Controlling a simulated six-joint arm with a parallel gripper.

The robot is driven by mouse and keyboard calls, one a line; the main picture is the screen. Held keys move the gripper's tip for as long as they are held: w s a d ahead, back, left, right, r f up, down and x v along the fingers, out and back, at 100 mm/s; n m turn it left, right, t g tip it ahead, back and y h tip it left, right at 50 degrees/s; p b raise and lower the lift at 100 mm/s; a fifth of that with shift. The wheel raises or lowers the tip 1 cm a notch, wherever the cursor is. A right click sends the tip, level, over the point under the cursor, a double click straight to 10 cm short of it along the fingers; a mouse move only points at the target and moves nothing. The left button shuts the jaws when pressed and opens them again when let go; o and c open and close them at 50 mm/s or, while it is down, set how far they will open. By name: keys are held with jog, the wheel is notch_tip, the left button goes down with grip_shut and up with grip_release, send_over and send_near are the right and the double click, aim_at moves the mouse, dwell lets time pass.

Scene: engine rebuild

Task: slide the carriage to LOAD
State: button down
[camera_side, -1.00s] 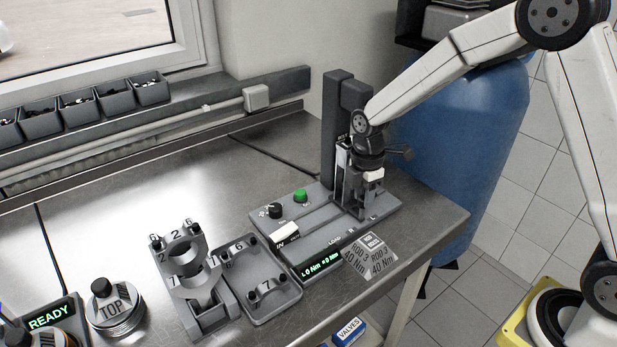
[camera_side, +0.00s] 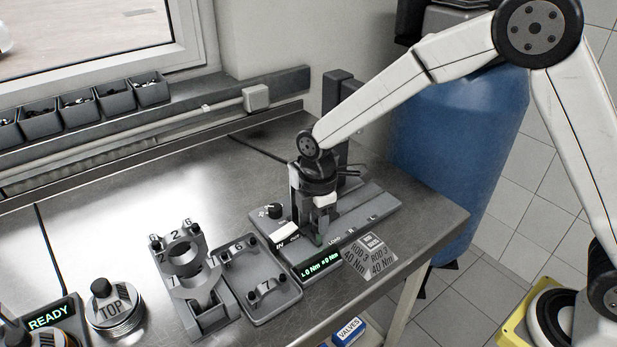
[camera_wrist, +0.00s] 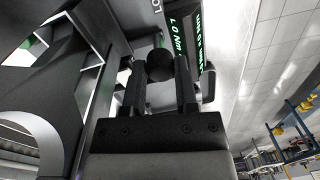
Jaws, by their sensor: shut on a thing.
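My gripper (camera_side: 321,213) is over the left part of the grey bench fixture (camera_side: 355,213), just behind the LOAD lettering (camera_side: 334,240). In the wrist view my gripper (camera_wrist: 160,72) is shut, its two dark fingers on either side of a dark round knob (camera_wrist: 160,63). The carriage (camera_side: 318,236) is under the gripper and largely hidden by it in the side view. I cannot tell whether it sits exactly at the LOAD mark. The slots of the track to its right are bare.
The fixture has a black dial (camera_side: 272,211), a lit display (camera_side: 320,264) and a tall column (camera_side: 338,95) behind. A grey tray (camera_side: 262,275), a stand with numbered caps (camera_side: 195,285) and a TOP-marked piston (camera_side: 115,307) stand to the left. A ROD 3 card (camera_side: 370,257) lies in front.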

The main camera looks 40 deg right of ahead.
jog(key=shift+a, duration=0.35)
jog(key=c, duration=0.7)
grip_release()
jog(key=shift+c, duration=0.2)
jog(key=o, duration=0.4)
jog(key=shift+d, duration=0.1)
jog(key=shift+c, duration=0.2)
jog(key=shift+r, duration=0.15)
jog(key=shift+w+r, duration=0.2)
jog(key=shift+r, duration=3.6)
jog(key=shift+d, duration=0.15)
jog(key=s+d+f+m+t, duration=0.1)
jog(key=s+d+f+m, duration=0.1)
jog(key=s+d+m, duration=0.5)
jog(key=s+d+f+m+t, duration=0.2)
jog(key=s+d+m, duration=0.4)
jog(key=s+m, duration=0.2)
jog(key=shift+s+d+f+m, duration=0.2)
jog(key=shift+d+f+m, duration=0.15)
jog(key=shift+m, duration=0.25)
